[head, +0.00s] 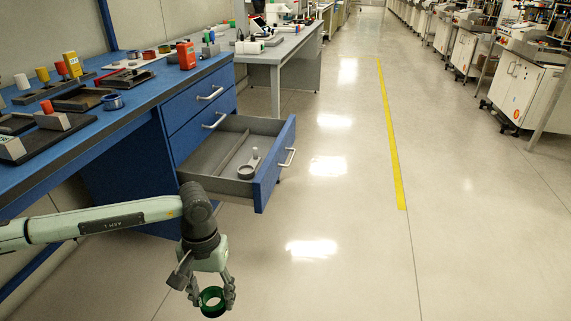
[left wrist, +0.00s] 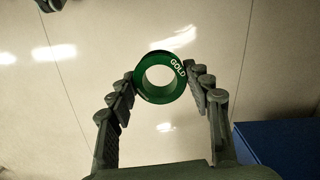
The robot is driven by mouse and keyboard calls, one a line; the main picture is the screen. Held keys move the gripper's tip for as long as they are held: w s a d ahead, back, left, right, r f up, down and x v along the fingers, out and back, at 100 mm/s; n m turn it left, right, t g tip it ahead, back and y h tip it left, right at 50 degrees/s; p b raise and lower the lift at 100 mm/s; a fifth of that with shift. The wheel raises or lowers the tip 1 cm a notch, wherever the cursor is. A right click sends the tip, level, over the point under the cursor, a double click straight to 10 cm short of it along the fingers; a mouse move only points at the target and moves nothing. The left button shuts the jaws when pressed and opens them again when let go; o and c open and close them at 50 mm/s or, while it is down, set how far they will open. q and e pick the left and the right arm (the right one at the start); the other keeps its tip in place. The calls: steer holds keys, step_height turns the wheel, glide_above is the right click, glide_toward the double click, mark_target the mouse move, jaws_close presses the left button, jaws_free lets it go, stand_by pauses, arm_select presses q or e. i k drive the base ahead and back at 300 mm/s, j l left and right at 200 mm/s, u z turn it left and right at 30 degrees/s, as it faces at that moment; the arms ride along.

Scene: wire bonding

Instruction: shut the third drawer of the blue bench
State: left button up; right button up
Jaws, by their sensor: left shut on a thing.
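The third drawer (head: 273,176) of the blue bench (head: 122,165) is pulled out, with a blue front and a silver handle (head: 287,157). A small grey item with a round base (head: 248,167) lies inside it. My left gripper (head: 212,297) hangs in front of the bench, nearer than the open drawer and apart from it. It is shut on a green ring-shaped spool (head: 212,306). In the left wrist view the green spool (left wrist: 161,77) sits between the two fingertips and carries the word GOLD. My right gripper does not show.
Two shut drawers (head: 198,107) are above the open one. The bench top holds spools, trays and an orange device (head: 186,55). A grey table (head: 277,54) stands behind. The floor (head: 340,220) to the right is clear, with a yellow line (head: 389,130).

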mark_target(214, 164)
steer(key=i+l+z, duration=0.1)
steer(key=i+z, duration=0.55)
steer(key=i, duration=2.95)
steer(key=i+l+u, duration=0.25)
steer(key=i, duration=0.25)
steer(key=i+l+u, duration=0.15)
steer(key=i+u, duration=0.15)
steer(key=i, duration=0.25)
steer(key=u, duration=1.55)
